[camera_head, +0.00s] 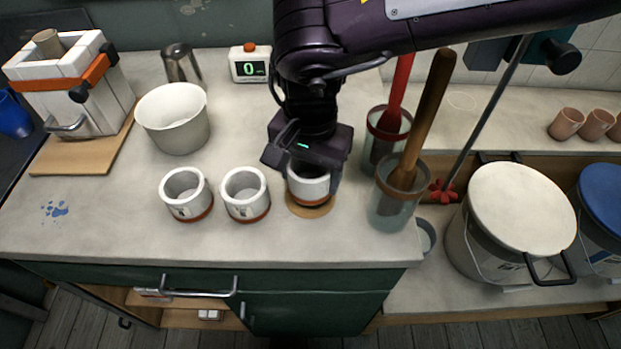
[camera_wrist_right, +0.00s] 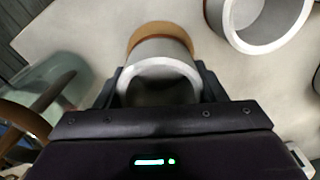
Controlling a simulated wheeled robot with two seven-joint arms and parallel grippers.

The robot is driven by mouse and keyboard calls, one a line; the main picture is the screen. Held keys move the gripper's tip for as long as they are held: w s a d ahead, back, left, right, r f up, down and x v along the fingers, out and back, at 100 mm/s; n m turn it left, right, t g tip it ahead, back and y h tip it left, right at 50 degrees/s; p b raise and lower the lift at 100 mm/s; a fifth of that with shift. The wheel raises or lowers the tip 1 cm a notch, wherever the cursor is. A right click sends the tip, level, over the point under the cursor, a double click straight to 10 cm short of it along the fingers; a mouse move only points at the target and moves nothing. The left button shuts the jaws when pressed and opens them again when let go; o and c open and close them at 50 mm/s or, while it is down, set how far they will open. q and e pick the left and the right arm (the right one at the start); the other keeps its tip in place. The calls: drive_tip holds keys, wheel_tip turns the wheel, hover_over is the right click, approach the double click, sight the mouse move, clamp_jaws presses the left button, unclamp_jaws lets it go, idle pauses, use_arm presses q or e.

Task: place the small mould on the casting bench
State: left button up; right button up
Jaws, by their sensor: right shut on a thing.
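A small white mould with an orange-brown band (camera_head: 308,187) is between the fingers of my right gripper (camera_head: 313,176), which is shut on it. It also shows in the right wrist view (camera_wrist_right: 160,72), upright between the fingers. Part of its rim is hidden by the gripper in the head view. It is over a round tan disc (camera_head: 311,212) on the pale casting bench (camera_head: 270,240); I cannot tell whether it touches the disc. Two similar white moulds (camera_head: 186,194) (camera_head: 245,194) stand to its left. My left gripper is not in view.
A glass jar with a wooden-handled tool (camera_head: 393,205) stands close on the right. Behind are a red-handled tool's jar (camera_head: 384,140), a scale (camera_head: 250,66) and a white bucket (camera_head: 174,120). A lidded bucket (camera_head: 520,210) stands farther right.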

wheel_tip(320, 180, down, 2)
drive_tip(key=shift+f, duration=0.2)
drive_tip(key=shift+f, duration=0.1)
drive_tip(key=o, duration=1.3)
drive_tip(key=shift+o, duration=0.2)
